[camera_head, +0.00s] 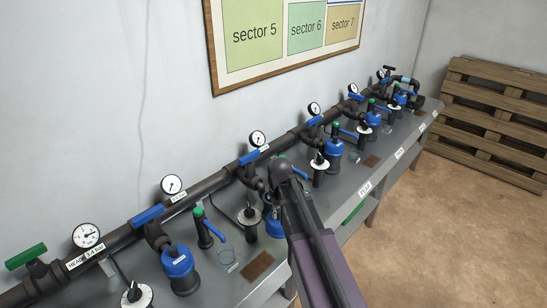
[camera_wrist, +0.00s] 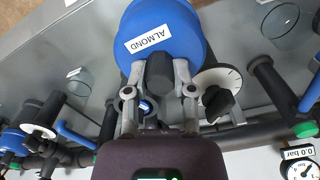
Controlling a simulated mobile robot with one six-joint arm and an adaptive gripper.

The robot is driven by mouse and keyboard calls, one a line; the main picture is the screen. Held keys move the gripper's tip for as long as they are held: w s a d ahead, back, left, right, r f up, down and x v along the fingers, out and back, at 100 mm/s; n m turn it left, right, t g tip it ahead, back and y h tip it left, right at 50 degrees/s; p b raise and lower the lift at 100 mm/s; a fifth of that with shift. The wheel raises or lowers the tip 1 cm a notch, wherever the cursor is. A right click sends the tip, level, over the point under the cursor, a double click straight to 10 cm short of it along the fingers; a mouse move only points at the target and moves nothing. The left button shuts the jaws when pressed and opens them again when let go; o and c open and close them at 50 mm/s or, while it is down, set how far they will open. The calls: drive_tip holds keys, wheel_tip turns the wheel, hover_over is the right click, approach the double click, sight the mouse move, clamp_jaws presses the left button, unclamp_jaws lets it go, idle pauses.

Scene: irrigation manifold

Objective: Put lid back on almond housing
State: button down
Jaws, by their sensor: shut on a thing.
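In the wrist view, the blue lid labelled ALMOND (camera_wrist: 172,28) fills the top middle. My gripper (camera_wrist: 160,72) is shut on the dark knob (camera_wrist: 160,70) of this lid, one finger on each side. The lid hides what is beneath it, so I cannot tell whether it rests on the almond housing. In the head view, my arm covers the gripper and most of this spot; a blue part (camera_head: 273,226) shows beside the arm, and I cannot tell whether it is lid or housing.
A grey bench (camera_head: 222,281) carries a dark pipe with gauges and other blue housings (camera_head: 178,268). Wooden pallets (camera_head: 490,125) lean at the right wall.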

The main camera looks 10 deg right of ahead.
drive_tip(key=w+r+p, duration=0.3)
drive_tip(key=w+r, duration=0.1)
drive_tip(key=w, duration=0.4)
drive_tip(key=w+d+r+p, duration=0.1)
drive_tip(key=w+r+p, duration=0.3)
drive_tip(key=w, duration=0.4)
drive_tip(key=shift+r+m, duration=0.3)
drive_tip(key=shift+d+f, duration=0.1)
drive_tip(key=shift+f, duration=0.1)
drive_tip(key=shift+f+b, duration=3.5)
drive_tip(key=shift+b, duration=0.05)
drive_tip(key=shift+f, duration=0.2)
drive_tip(key=shift+c, duration=1.9)
unclamp_jaws()
